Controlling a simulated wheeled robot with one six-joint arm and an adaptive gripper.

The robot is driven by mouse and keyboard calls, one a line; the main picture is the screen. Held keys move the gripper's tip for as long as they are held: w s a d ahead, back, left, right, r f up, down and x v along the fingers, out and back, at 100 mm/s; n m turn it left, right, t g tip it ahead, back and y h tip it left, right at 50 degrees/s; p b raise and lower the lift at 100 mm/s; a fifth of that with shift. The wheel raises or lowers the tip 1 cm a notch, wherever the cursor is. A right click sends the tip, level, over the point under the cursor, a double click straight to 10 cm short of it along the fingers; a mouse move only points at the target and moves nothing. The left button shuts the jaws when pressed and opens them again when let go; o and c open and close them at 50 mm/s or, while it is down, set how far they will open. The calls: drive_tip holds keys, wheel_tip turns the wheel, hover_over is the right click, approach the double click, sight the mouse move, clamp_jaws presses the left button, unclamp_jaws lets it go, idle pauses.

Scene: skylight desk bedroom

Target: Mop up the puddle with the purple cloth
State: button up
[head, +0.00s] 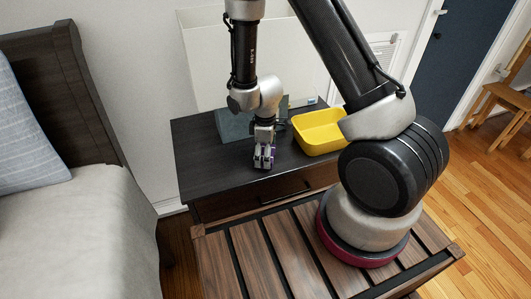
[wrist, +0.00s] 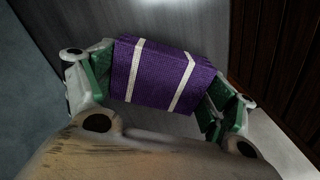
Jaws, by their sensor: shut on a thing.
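The purple cloth (wrist: 160,75) is a folded block with two pale stripes. In the wrist view it sits between the two green-padded fingers of my gripper (wrist: 158,85), which is shut on it. In the head view my gripper (head: 264,158) points down at the dark nightstand top (head: 205,150), near its front edge. Only a little purple shows there between the fingers. I cannot tell whether the cloth touches the surface. I cannot make out the puddle in either view; a pale glare shows on the dark surface at the top of the wrist view.
A yellow bin (head: 318,132) stands on the nightstand just right of my gripper. A grey-green flat object (head: 232,126) lies behind the gripper. A bed (head: 85,235) is at the left. The nightstand's left part is clear.

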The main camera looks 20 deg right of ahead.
drive_tip(key=shift+a, duration=0.85)
drive_tip(key=shift+a, duration=0.15)
drive_tip(key=shift+a, duration=0.85)
drive_tip(key=shift+d, duration=0.1)
drive_tip(key=shift+d, duration=0.9)
drive_tip(key=shift+d, duration=0.2)
drive_tip(key=shift+d, duration=0.8)
